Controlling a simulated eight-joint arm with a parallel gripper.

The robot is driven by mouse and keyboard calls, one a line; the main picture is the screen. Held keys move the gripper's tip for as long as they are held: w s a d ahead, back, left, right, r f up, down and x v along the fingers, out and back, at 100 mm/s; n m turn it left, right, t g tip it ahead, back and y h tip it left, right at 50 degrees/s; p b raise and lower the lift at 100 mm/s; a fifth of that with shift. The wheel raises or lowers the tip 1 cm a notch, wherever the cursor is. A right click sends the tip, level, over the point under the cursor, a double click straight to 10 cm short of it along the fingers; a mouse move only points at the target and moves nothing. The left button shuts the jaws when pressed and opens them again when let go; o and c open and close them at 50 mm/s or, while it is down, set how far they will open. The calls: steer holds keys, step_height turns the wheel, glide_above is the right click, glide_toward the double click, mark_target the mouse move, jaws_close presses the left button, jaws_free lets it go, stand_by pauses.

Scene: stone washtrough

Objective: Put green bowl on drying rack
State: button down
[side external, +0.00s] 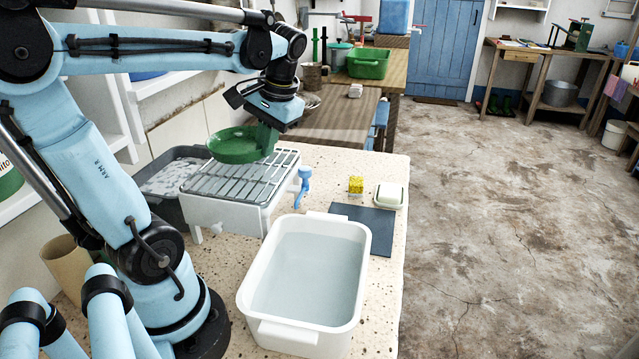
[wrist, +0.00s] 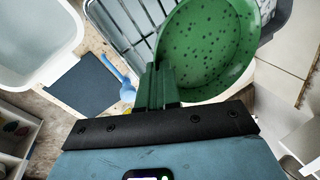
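The green bowl (side external: 234,148) is held by its rim, open side up, over the back part of the drying rack (side external: 222,187), a metal wire grid on a white box. I cannot tell whether its base touches the wires. My gripper (side external: 266,138) has green fingers closed together at the bowl's right rim. In the wrist view, the bowl (wrist: 208,50) shows dark spots inside and my fingers (wrist: 155,82) meet its near rim. The rack's wires (wrist: 125,28) show beside and partly under it; the bowl hides the rest.
A white tub of water (side external: 310,275) stands in front of the rack. A grey basin (side external: 172,178) lies behind it.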

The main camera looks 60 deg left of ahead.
mark_target(265, 174)
steer(key=shift+f, duration=1.8)
steer(key=shift+f, duration=0.15)
steer(key=c, duration=1.4)
jaws_free()
steer(key=shift+o, duration=0.2)
steer(key=v, duration=1.2)
steer(key=w+d+f+m+t+h, duration=0.3)
steer(key=d+f+m+t, duration=0.2)
steer(key=d+f+t, duration=0.3)
steer(key=d+f, duration=0.4)
steer(key=d, duration=0.2)
steer(key=shift+f+t, duration=0.3)
steer(key=shift+t, duration=0.1)
